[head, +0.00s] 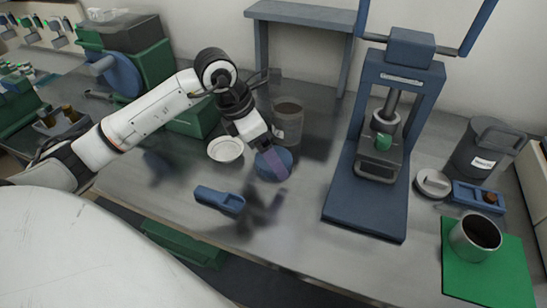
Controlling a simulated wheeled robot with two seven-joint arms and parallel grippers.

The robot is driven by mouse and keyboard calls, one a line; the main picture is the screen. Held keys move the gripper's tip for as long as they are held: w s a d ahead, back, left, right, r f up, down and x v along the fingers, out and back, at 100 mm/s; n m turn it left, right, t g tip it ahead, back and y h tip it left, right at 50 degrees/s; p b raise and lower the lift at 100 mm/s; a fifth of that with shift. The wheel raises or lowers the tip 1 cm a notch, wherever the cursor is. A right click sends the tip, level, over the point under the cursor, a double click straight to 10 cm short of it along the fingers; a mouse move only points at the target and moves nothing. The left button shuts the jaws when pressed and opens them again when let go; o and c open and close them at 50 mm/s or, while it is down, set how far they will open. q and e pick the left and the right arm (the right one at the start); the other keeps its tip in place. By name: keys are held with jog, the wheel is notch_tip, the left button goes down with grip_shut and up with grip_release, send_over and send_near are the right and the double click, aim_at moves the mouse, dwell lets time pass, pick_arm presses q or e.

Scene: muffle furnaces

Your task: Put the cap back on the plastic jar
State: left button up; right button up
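A translucent grey-brown plastic jar (288,118) with a pale label stands upright on the bench, with its dark open top showing. Just in front of it is a round blue piece (285,156), which looks like a cap. My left gripper (270,162) reaches down over this blue piece from the left. Its purple-tinted fingers overlap the piece, and I cannot tell whether they are shut on it or only beside it. A shallow white round dish or lid (225,149) lies to the left of the jar. My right gripper is not in view.
A blue handled tool (219,199) lies near the front. A blue press (365,200) stands right of centre. Further right are a dark labelled container (483,150), a round grey lid (433,183), a blue tray (478,197) and a metal cup (475,236) on a green mat (485,280).

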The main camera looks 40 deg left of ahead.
pick_arm(q)
jog(key=shift+w+d+f, duration=0.15)
jog(key=shift+w+f, duration=0.1)
jog(key=shift+f, duration=0.4)
jog(key=shift+c, duration=0.3)
jog(key=c, duration=1.1)
jog(key=shift+o, duration=0.2)
notch_tip(320, 180, up, 10)
